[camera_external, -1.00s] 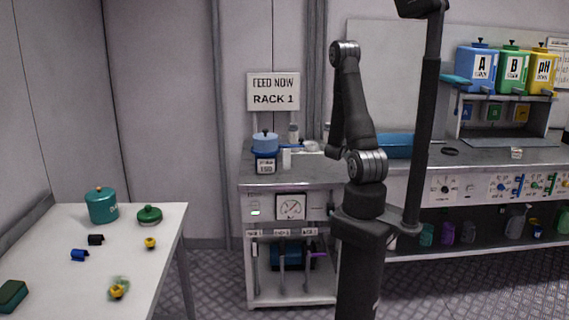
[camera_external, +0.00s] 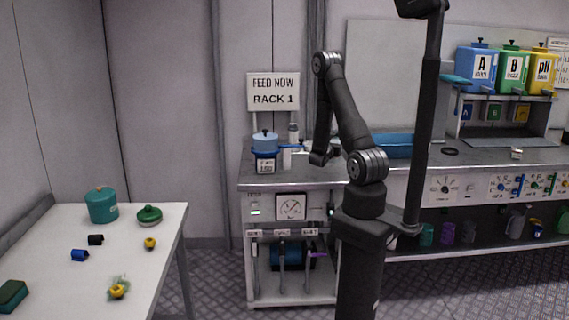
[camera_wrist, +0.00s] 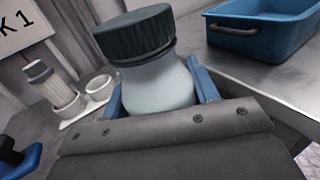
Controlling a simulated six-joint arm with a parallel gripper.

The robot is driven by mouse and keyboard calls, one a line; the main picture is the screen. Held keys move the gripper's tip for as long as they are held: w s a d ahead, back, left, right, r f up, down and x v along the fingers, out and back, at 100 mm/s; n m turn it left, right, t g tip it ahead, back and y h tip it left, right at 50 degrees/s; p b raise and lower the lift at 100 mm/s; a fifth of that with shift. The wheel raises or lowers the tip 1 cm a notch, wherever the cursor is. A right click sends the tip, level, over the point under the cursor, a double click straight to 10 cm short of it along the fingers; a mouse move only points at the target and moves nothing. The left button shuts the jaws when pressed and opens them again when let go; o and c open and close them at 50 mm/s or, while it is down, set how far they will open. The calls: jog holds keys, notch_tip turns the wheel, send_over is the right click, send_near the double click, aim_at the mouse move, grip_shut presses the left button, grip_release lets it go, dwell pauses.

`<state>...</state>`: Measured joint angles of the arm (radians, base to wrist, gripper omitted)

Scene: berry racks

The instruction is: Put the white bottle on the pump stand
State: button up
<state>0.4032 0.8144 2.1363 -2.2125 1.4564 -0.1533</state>
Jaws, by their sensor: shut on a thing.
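The white bottle (camera_wrist: 158,85) has a dark ribbed cap and fills the middle of the wrist view, slightly tilted in the picture. My gripper (camera_wrist: 160,92) is shut on it, with blue fingers on both sides of its body. The bottle's base is hidden by my gripper housing. A white stand with round holders (camera_wrist: 88,100) is left of the bottle, apart from it. A ribbed white container with a grey cap (camera_wrist: 50,82) stands at its left end. In the external view, my forearm hides most of the gripper area, over the left counter.
A blue tray (camera_wrist: 262,28) lies right of the bottle on the grey counter (camera_wrist: 265,75). In the external view, a blue pot (camera_external: 265,142) stands on the counter below the FEED NOW RACK 1 sign (camera_external: 273,92). The white table (camera_external: 60,235) holds several small items.

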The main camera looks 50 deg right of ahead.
jog(key=f, duration=0.2)
jog(key=w+f, duration=0.1)
jog(key=f, duration=0.1)
jog(key=shift+w+a, duration=0.1)
jog(key=shift+a, duration=0.15)
jog(key=a, duration=0.2)
jog(key=shift+s+a+f, duration=0.3)
jog(key=shift+a+f, duration=0.1)
jog(key=shift+w+d+r, duration=0.15)
jog(key=shift+d+r, duration=0.05)
jog(key=shift+d, duration=0.5)
jog(key=shift+w+d+r, duration=0.1)
jog(key=shift+d+r, duration=0.05)
jog(key=shift+d, duration=0.55)
jog(key=shift+r, duration=0.55)
jog(key=shift+r, duration=0.1)
